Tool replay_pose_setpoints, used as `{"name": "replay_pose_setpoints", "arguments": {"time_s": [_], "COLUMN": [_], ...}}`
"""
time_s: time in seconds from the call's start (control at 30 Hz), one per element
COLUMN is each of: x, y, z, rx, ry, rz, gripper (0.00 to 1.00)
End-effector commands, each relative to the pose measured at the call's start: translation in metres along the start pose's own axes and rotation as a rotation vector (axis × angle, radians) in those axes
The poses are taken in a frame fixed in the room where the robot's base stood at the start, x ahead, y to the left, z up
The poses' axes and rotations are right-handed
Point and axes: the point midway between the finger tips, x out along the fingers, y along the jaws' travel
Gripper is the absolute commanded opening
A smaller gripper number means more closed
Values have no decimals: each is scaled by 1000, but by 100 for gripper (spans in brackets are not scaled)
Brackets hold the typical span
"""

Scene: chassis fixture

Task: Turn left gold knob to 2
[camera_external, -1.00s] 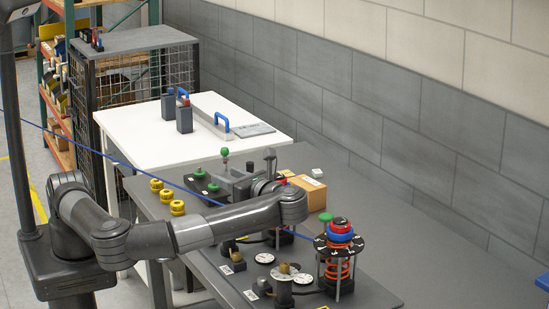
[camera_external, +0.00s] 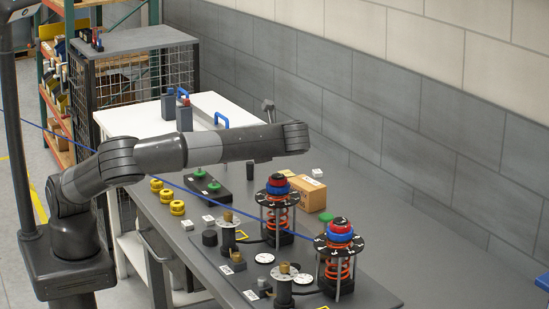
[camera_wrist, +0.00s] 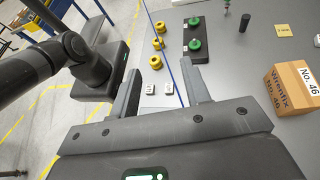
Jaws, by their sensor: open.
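Two gold knobs stand upright on posts with pale discs: the left gold knob (camera_external: 228,216) at the farther post and the right gold knob (camera_external: 284,268) nearer the front. Smaller brass knobs (camera_external: 236,257) sit low beside them. The number marks are too small to read. My gripper (camera_wrist: 162,76) is open and empty in the wrist view, its two fingers apart above the table. In the external view it is mostly hidden behind my raised wrist, up and away from the knobs. No gold knob shows in the wrist view.
Two spring stands with red and blue tops (camera_external: 278,185) (camera_external: 340,232) rise right of the knobs. A cardboard box (camera_wrist: 293,90), yellow cylinders (camera_wrist: 156,62) and a block with green knobs (camera_wrist: 194,44) lie on the grey table. Loose white dials (camera_external: 264,258) lie near the posts.

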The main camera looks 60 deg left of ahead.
Motion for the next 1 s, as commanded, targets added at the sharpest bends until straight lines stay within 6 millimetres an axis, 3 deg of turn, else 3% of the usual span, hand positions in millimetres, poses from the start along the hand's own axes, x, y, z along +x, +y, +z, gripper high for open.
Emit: {"name": "replay_pose_setpoints", "arguments": {"time_s": [0.23,0.47,0.67,1.0], "x": [18,8,-17,-65], "y": [-13,-2,24,84], "z": [-22,-36,-34,0], "rx": [-9,-49,-96,-175], "ry": [272,533,766,1103], "rz": [-15,-16,1,51], "gripper": [43,43,43,43]}}
